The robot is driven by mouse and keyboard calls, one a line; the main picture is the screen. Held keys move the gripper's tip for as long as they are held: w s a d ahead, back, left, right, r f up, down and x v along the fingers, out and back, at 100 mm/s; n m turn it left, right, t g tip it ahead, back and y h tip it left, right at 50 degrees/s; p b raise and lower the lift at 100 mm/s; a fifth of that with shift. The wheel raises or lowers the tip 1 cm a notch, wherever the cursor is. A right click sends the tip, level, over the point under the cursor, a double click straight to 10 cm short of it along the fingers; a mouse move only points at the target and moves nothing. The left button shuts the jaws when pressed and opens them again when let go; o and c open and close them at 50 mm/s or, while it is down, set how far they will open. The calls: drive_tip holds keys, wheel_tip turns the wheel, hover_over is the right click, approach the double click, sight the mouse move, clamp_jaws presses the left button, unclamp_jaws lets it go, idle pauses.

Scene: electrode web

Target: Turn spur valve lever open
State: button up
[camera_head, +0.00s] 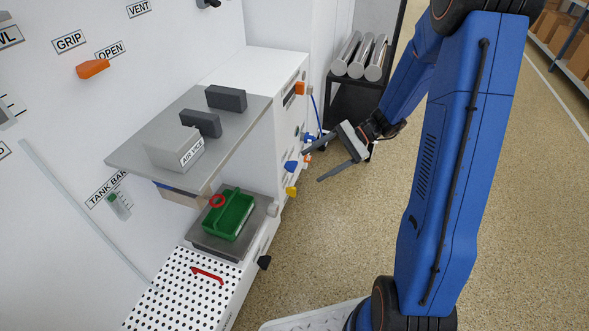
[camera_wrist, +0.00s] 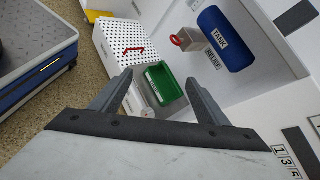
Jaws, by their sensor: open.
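No lever in view carries a readable spur valve label, so I cannot tell which part is the spur valve lever. An orange lever (camera_head: 92,68) is on the white wall under the GRIP and OPEN labels. Small blue (camera_head: 290,166), yellow (camera_head: 291,191) and black (camera_head: 264,262) knobs stick out from the white cabinet's front. My gripper (camera_head: 313,163) is open and empty, in the air just right of the cabinet front, near the blue knob. In the wrist view, its fingers (camera_wrist: 158,78) are spread, with a green tray (camera_wrist: 166,83) beyond them.
A grey shelf (camera_head: 130,152) holds dark blocks and a grey box. The green tray (camera_head: 230,216) sits below it. A red handle (camera_head: 207,274) lies on the perforated plate (camera_head: 175,297). A black cart (camera_head: 350,105) with metal rolls stands behind. Floor to the right is clear.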

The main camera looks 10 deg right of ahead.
drive_tip(key=w+d+f+m+t+y, duration=0.35)
drive_tip(key=w+d+f+m, duration=0.2)
drive_tip(key=w+f, duration=0.4)
drive_tip(key=m+t+h, duration=0.1)
drive_tip(key=m+t, duration=0.6)
drive_tip(key=m, duration=0.1)
approach(295, 168)
drive_tip(key=x, duration=0.3)
drive_tip(key=f+x, duration=0.1)
drive_tip(key=x, duration=0.3)
drive_tip(key=w+x, duration=0.1)
drive_tip(key=x, duration=0.2)
drive_tip(key=shift+w+f, duration=0.25)
drive_tip(key=c, duration=1.1)
drive_tip(key=shift+o, duration=0.3)
